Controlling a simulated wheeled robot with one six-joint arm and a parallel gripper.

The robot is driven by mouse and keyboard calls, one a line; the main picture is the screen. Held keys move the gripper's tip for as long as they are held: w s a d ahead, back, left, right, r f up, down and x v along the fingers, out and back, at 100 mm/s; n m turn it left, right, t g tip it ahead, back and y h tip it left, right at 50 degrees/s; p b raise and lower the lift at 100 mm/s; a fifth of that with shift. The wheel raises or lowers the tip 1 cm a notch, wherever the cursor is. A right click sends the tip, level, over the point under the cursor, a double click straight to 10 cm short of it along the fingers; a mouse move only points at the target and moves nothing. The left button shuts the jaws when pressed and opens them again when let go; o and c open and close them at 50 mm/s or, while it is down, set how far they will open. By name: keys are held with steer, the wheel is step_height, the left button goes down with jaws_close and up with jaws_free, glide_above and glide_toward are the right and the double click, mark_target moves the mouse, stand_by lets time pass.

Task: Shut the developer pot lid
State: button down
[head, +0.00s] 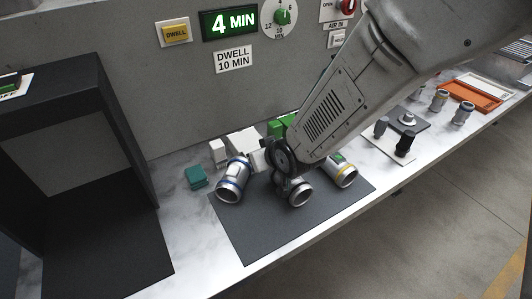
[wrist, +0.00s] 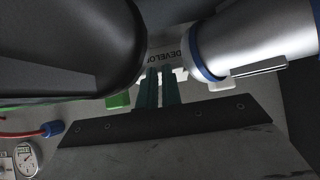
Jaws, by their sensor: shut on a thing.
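The developer pot's white label (wrist: 168,54) shows in the wrist view with part of the word DEVELOPER upside down. The pot's body and lid are mostly hidden, and I cannot tell how far the lid is open. My gripper (wrist: 161,72) has two dark teal fingers close together in front of the label. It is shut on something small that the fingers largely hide. In the head view my arm's wrist is low over the back of the dark mat, by pale white blocks (head: 242,142), and covers the fingertips.
A blue-banded cylinder (head: 233,180) lies on the dark mat (head: 262,235) and looms close on the right in the wrist view (wrist: 255,45). A grey cylinder (head: 299,192) and a yellow-banded cylinder (head: 344,175) lie nearby. A teal block (head: 196,177) is left. The front mat is clear.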

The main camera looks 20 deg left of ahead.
steer(key=shift+s+f, duration=0.35)
steer(key=shift+f, duration=0.1)
steer(key=shift+s+d+r, duration=0.15)
steer(key=shift+s+r, duration=0.2)
steer(key=shift+r, duration=0.05)
steer(key=v, duration=0.4)
steer(key=w+v, duration=0.1)
steer(key=v, duration=0.2)
steer(key=shift+d+r, duration=0.15)
steer(key=shift+r, duration=0.2)
steer(key=s+d+r+m+g+h, duration=0.1)
steer(key=d+r+m+h, duration=0.3)
steer(key=d, duration=0.7)
steer(key=s+d+r+m+g+h, duration=0.1)
steer(key=d+r, duration=0.4)
steer(key=d, duration=0.7)
steer(key=s+d+r+m+g+h, duration=0.1)
steer(key=s+d+r+m, duration=0.1)
steer(key=s+d, duration=0.5)
steer(key=s+d+r+m+g+h, duration=0.1)
steer(key=s+d+r+m+g, duration=0.1)
steer(key=s+d, duration=0.5)
steer(key=s+r, duration=0.1)
steer(key=s, duration=0.2)
steer(key=shift+s+r+g, duration=0.2)
steer(key=shift+s+g, duration=0.05)
steer(key=shift+g, duration=0.05)
steer(key=shift+d, duration=0.1)
